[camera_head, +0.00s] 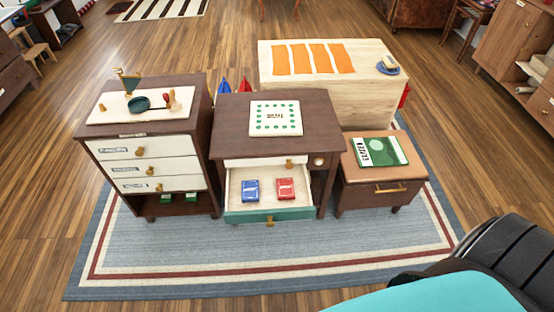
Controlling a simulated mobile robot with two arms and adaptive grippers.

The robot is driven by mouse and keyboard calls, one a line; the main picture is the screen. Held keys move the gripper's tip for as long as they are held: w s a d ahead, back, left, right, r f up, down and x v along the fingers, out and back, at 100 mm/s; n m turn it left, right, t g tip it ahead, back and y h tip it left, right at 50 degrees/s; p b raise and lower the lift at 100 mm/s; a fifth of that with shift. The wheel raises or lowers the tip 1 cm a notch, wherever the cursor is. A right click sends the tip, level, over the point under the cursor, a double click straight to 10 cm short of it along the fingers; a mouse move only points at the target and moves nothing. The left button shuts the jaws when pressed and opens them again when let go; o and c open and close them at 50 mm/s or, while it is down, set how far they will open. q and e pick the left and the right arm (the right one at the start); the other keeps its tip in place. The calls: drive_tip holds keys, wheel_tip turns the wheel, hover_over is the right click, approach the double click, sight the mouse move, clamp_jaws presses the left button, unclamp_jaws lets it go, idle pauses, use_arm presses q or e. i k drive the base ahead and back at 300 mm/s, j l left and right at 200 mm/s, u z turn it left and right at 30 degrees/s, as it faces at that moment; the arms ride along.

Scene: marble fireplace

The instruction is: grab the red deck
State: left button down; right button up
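The red deck (286,189) is a small red box lying in the right half of the open drawer of the middle table. A blue deck (250,190) lies beside it to the left, with a gap between them. The drawer (297,212) has a pale inside and a green front with a knob. Neither of my grippers can be made out in the head view. Nothing covers the red deck.
A white board with green marks (276,117) lies on the middle table. A drawer cabinet (147,176) stands left, a low brown stand (382,186) right, a pale block table (365,92) behind. Black and teal shapes fill the lower right corner. The rug (270,250) in front is clear.

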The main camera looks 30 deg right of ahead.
sight(286, 190)
drive_tip(key=z, duration=0.75)
